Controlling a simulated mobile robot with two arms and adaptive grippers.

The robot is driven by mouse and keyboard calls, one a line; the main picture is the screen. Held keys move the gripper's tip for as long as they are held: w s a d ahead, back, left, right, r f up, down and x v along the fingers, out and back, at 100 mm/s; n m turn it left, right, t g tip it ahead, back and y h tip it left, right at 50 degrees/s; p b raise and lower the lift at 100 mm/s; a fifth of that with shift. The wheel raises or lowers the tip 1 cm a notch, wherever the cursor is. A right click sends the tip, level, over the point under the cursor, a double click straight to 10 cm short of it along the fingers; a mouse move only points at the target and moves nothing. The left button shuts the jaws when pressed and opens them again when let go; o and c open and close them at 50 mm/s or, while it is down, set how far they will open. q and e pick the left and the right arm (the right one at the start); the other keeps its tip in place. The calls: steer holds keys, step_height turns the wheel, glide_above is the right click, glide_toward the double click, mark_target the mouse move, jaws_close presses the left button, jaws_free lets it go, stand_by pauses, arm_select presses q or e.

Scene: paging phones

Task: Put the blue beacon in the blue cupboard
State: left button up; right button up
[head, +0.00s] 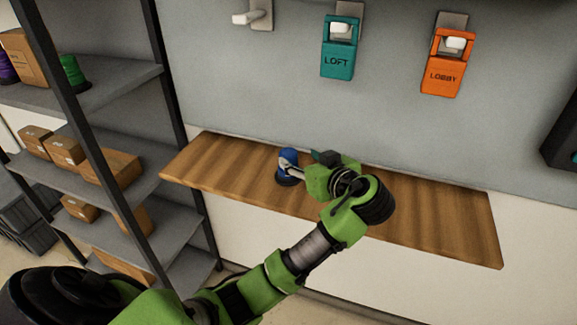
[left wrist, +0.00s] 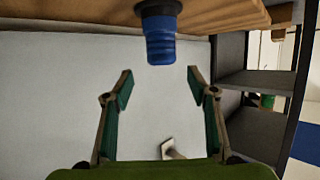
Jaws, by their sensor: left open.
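The blue beacon (head: 288,158) stands upright on the wooden wall shelf (head: 225,165), on a dark base. My left gripper (head: 303,165) is open and empty right beside it, on its right; one finger partly overlaps the beacon in the head view. In the left wrist view, which looks upside down, the beacon (left wrist: 161,40) lies straight ahead, centred between the spread fingers (left wrist: 160,72). It seems just beyond the fingertips; I cannot tell whether they touch it. No blue cupboard can be made out. My right gripper is not in view.
A grey rack (head: 100,90) at left holds cardboard boxes (head: 110,168) and a green beacon (head: 73,72). Teal LOFT (head: 338,62) and orange LOBBY (head: 442,78) tags hang on wall hooks above the shelf. The shelf's right part is clear.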

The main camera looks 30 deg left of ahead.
mark_target(293, 156)
arm_select(q)
steer(key=x, duration=0.2)
steer(key=shift+w+a+f, duration=0.1)
steer(key=shift+w+a, duration=0.15)
steer(key=shift+a+p, duration=0.3)
steer(key=shift+p, duration=0.15)
steer(key=p+x, duration=0.1)
steer(key=x, duration=0.1)
steer(key=p+x, duration=0.1)
steer(key=x, duration=0.1)
steer(key=shift+a+f, duration=0.2)
steer(key=shift+f, duration=0.15)
steer(key=shift+a+f, duration=0.1)
steer(key=shift+f, duration=0.05)
steer(key=shift+w, duration=0.1)
jaws_close()
